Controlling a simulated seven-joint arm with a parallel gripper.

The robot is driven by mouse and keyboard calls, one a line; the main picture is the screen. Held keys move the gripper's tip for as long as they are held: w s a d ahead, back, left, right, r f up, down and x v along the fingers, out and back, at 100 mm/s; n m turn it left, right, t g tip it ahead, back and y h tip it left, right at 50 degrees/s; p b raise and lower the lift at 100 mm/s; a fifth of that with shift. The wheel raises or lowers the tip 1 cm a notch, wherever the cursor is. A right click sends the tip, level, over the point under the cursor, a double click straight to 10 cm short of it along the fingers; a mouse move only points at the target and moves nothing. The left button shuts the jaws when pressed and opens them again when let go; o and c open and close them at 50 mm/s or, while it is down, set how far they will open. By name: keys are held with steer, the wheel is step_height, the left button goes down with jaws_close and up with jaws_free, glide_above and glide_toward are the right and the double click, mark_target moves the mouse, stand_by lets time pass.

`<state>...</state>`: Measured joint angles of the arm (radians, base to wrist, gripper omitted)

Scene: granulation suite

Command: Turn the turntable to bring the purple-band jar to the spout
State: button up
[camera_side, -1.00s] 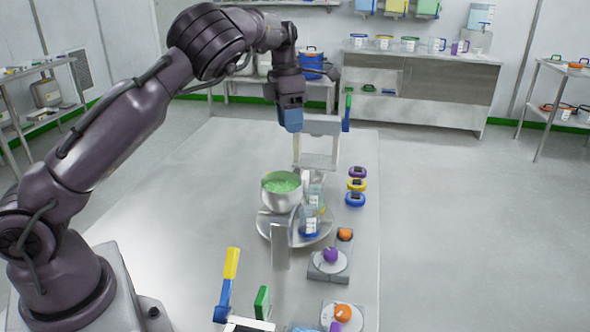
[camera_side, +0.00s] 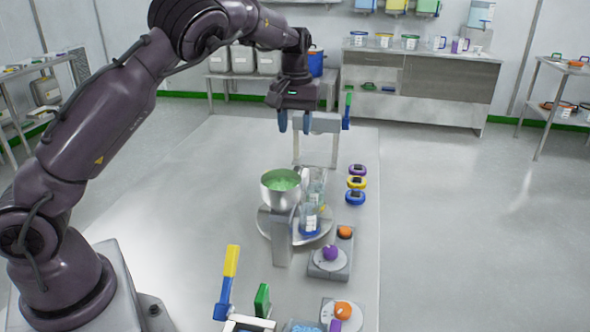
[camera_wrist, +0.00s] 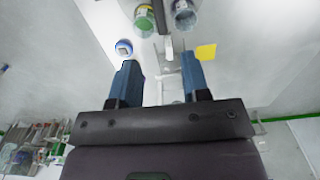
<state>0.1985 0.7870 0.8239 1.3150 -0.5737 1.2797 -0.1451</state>
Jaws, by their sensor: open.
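The turntable (camera_side: 264,226) is a round grey disc in the middle of the bench. Clear jars (camera_side: 310,217) stand on its right side; a blue band shows on the nearest. I cannot make out a purple band there. A metal bowl of green granules (camera_side: 281,187) is above its left side, with a grey upright in front; I cannot pick out the spout. My gripper (camera_side: 294,122) is open and empty, pointing down, well above and behind the turntable. In the wrist view, my fingers (camera_wrist: 160,62) are apart, with two round containers (camera_wrist: 184,18) beyond them.
A white frame (camera_side: 318,150) stands behind the turntable, close to my gripper. Purple, yellow and blue rings (camera_side: 356,183) lie to the right. A small device with a purple ball (camera_side: 330,251) is in front right. The bench's left side is clear.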

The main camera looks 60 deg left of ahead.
mark_target(295, 169)
step_height(295, 169, down, 12)
steer(key=shift+r, duration=0.2)
jaws_close()
